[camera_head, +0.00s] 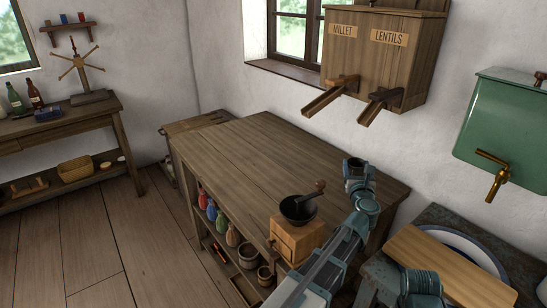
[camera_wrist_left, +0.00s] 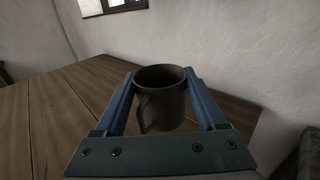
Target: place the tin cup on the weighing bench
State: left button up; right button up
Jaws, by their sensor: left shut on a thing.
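The tin cup is a dark, dull mug with a handle. In the left wrist view the cup (camera_wrist_left: 160,82) stands upright between both fingers of my left gripper (camera_wrist_left: 163,108), which is shut on it. In the head view my left gripper (camera_head: 357,172) is in front of the right part of the long wooden bench (camera_head: 240,150), and the cup's dark opening shows at its tip. The bench top also shows in the left wrist view (camera_wrist_left: 40,110). I cannot tell the gap under the cup.
A coffee grinder (camera_head: 298,235) stands by the bench's front edge, left of my arm. The millet and lentils box (camera_head: 375,55) hangs on the wall above. A green water tank (camera_head: 510,120) hangs at right, above a board (camera_head: 450,265). The bench's middle and left are clear.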

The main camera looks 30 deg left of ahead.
pick_arm(q)
jog(key=shift+w+a+r, duration=0.2)
jog(key=shift+w+a, duration=0.3)
jog(key=b, duration=1)
send_over(348, 200)
notch_tip(348, 200, down, 10)
jog(key=shift+s+f, duration=0.1)
jog(key=shift+s, duration=0.05)
jog(key=shift+f, duration=0.15)
jog(key=o, duration=1.3)
